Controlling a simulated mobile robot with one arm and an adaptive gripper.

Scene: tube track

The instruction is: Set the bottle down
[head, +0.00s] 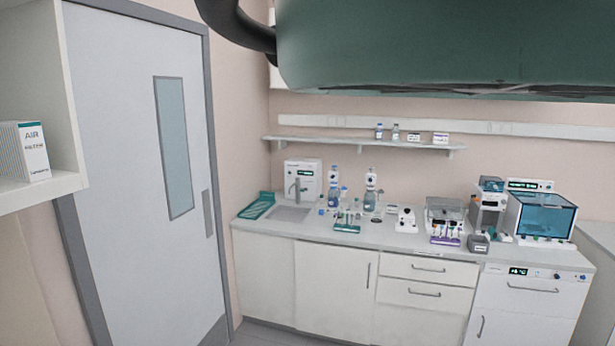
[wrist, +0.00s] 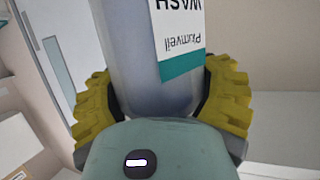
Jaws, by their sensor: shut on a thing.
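The bottle (wrist: 128,50) is pale, translucent and blue-grey. Its white and teal label reads "WASH" and "Plumveil" and appears upside down in the wrist view. My gripper (wrist: 160,92) is shut on the bottle, with a yellow ridged finger pressed against each side. The bottle's top edge in the picture is cut off, so one end of it is hidden. What lies directly beneath the bottle cannot be told. In the head view, neither the held bottle nor the gripper's fingers can be made out.
A bench (head: 400,236) along the back wall carries several bottles, racks and devices. A sink (head: 290,214) is at its left. A narrow wall shelf (head: 350,141) holds small bottles and boxes. A grey door (head: 140,150) is at left, beside a white shelf unit (head: 60,184) with an air filter (head: 32,150).

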